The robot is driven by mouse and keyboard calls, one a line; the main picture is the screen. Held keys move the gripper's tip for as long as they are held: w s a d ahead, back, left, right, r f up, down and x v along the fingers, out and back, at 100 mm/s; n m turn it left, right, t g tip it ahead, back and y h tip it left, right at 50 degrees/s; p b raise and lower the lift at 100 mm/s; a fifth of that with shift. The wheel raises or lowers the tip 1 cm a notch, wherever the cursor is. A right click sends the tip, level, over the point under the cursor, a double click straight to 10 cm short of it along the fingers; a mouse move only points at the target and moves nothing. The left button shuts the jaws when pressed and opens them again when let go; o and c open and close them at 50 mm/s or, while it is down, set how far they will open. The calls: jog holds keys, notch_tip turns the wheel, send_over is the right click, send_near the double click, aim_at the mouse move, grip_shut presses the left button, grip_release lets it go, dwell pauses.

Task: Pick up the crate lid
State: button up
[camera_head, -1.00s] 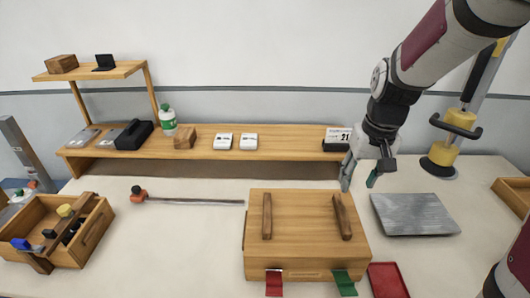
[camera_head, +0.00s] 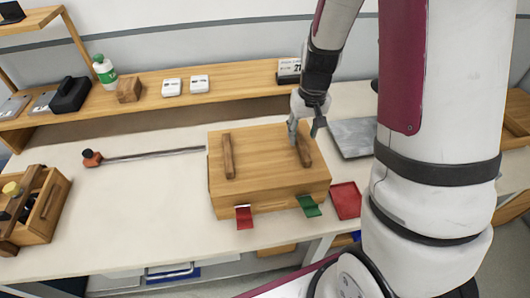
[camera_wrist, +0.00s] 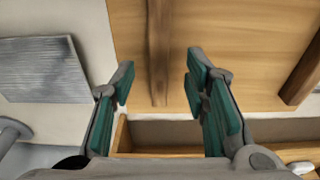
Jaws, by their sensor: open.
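The crate lid (camera_head: 265,150) is a flat wooden panel with two dark wooden bar handles. It lies on top of the wooden crate (camera_head: 272,197). My gripper (camera_head: 305,137) is open and points down at the far end of the right handle (camera_head: 304,152). In the wrist view, that handle (camera_wrist: 158,55) lines up with the gap between the open fingers (camera_wrist: 160,72), and no grip on it shows. The lid's bare top (camera_wrist: 235,45) also shows there. The left handle (camera_head: 228,157) is free.
A red strap (camera_head: 244,217) and a green strap (camera_head: 309,206) hang at the crate's front. A red tray (camera_head: 346,200) and a metal plate (camera_head: 352,138) lie to the right. A long-handled tool (camera_head: 150,155) and a toolbox (camera_head: 38,210) are left. A shelf (camera_head: 235,90) stands behind.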

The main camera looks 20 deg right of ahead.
aim_at(301, 142)
jog(key=shift+w+d+f, duration=0.1)
jog(key=shift+w+f, duration=0.1)
jog(key=shift+f, duration=1.7)
jog(key=shift+c, duration=0.3)
grip_shut()
jog(key=shift+r, duration=0.1)
